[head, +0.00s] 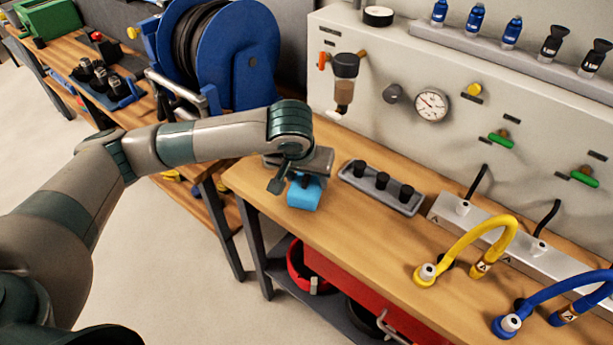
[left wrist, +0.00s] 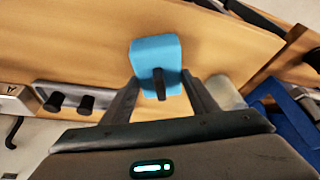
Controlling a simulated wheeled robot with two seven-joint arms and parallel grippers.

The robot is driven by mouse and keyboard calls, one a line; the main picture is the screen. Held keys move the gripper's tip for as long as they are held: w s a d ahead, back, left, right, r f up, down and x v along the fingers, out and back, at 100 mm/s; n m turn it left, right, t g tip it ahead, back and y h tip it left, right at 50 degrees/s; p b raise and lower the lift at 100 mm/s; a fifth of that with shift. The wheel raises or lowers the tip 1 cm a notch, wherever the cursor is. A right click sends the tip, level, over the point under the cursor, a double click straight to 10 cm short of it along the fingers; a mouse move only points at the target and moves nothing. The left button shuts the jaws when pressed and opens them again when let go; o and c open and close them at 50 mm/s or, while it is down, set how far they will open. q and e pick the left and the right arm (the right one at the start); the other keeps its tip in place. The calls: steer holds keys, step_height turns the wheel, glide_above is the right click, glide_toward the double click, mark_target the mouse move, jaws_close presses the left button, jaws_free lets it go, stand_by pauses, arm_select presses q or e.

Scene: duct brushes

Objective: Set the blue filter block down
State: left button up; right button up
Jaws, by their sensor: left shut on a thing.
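The blue filter block (head: 305,194) is at the near left end of the wooden workbench (head: 290,228) in the head view. My left gripper (head: 292,178) is above it, shut on it, and partly hides its top. In the left wrist view the block (left wrist: 155,58) sits between the two fingers of my left gripper (left wrist: 160,84), with a dark knob on its near side. I cannot tell whether its underside touches the bench. My right gripper is not in view.
A grey tray with black knobs (head: 380,187) lies just right of the block. Yellow (head: 470,245) and blue hoses (head: 555,298) stand further right. A panel with a gauge (head: 431,106) rises behind. A blue hose reel (head: 235,55) is at the back left. Bare bench lies in front.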

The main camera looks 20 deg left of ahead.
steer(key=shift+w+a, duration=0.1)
arm_select(q)
steer(key=o, duration=1)
steer(key=shift+o, duration=0.2)
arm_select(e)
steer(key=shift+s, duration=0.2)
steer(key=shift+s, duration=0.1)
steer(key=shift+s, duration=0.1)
